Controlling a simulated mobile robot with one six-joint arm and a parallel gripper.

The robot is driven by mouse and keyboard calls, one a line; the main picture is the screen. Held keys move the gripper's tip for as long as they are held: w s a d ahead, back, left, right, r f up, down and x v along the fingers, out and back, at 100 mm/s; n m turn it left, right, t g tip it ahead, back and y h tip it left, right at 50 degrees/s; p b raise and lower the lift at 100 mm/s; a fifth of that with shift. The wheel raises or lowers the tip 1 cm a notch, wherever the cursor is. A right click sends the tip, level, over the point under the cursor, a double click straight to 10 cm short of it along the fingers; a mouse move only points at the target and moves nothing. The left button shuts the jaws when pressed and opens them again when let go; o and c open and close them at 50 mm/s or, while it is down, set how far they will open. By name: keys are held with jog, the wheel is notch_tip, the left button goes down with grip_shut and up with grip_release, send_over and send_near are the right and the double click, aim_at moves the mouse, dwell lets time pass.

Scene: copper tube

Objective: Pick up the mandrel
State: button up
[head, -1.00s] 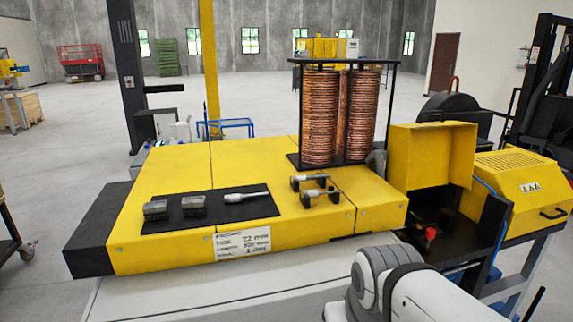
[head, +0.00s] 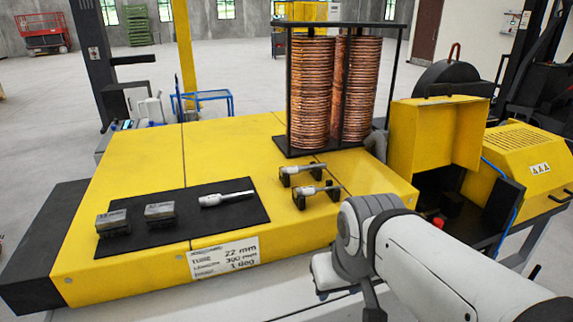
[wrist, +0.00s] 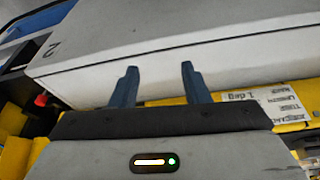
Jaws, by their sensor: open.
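A silver rod with a thicker body and a thin end, which looks like the mandrel (head: 227,198), lies on a black mat (head: 238,216) on the yellow machine top. Two short silver tools (head: 300,170) rest on small black stands (head: 328,186) to its right; I cannot rule out that one of these is the mandrel. My gripper (wrist: 159,68) is open and empty in the wrist view, its two blue fingers apart in front of a pale panel. The mandrel does not show in the wrist view. In the head view my arm is at the lower right, apart from the mat.
Two grey metal blocks (head: 112,222) sit on the mat left of the rod. A label card (head: 222,259) is on the machine's front edge. A black rack with copper coils (head: 313,95) stands behind. A raised yellow cover (head: 437,130) is at the right.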

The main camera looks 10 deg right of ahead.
jog(key=w+r+n+t+b, duration=0.1)
jog(key=w+r+n+b, duration=0.3)
jog(key=w, duration=0.4)
jog(key=w+r+n+t+b, duration=0.1)
jog(key=w+r+n+b, duration=0.2)
jog(key=w+n, duration=0.4)
jog(key=n+t+y+b, duration=0.1)
jog(key=n+t+b, duration=0.1)
jog(key=n+b, duration=0.45)
send_near(305, 167)
jog(key=f+n+p, duration=0.1)
jog(key=n, duration=0.1)
jog(key=x, duration=0.7)
jog(key=shift+w+f, duration=0.1)
jog(key=shift+w, duration=0.3)
jog(key=shift+c, duration=0.2)
grip_shut()
